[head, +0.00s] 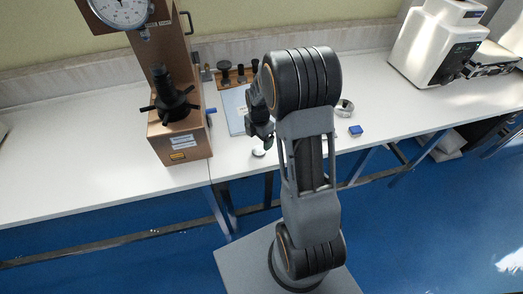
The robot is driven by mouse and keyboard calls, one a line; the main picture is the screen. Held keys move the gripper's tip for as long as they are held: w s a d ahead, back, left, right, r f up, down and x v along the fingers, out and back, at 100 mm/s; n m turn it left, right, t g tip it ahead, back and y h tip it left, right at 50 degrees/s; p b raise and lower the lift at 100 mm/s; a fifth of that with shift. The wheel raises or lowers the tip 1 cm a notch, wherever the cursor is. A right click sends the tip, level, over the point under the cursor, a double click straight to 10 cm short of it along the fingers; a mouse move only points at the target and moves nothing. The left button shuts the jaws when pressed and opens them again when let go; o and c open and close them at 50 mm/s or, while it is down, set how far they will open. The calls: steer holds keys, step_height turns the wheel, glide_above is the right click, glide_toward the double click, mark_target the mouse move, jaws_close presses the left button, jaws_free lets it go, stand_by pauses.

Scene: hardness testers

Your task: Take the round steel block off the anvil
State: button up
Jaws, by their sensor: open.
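The brown hardness tester (178,145) stands on the white bench at left, with a round dial at its top. Its dark anvil post (159,76) rises above a black spoked handwheel (174,107). I cannot make out a round steel block on the anvil at this size. My gripper (262,137) is open, to the right of the tester and apart from it, near the bench's front edge. A small pale round piece (258,152) shows just below the gripper; I cannot tell whether it is a steel block.
A rack of dark fittings (225,77) stands at the back, behind a pale sheet (235,110). A round metal piece (344,107) and a small blue item (355,131) lie right of my arm. A white machine (437,48) stands far right. The bench left of the tester is clear.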

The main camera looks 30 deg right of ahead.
mark_target(259, 150)
steer(key=shift+f+p, duration=0.35)
steer(key=shift+f, duration=2.9)
steer(key=c, duration=1.3)
steer(key=shift+r, duration=0.1)
steer(key=shift+r, duration=0.1)
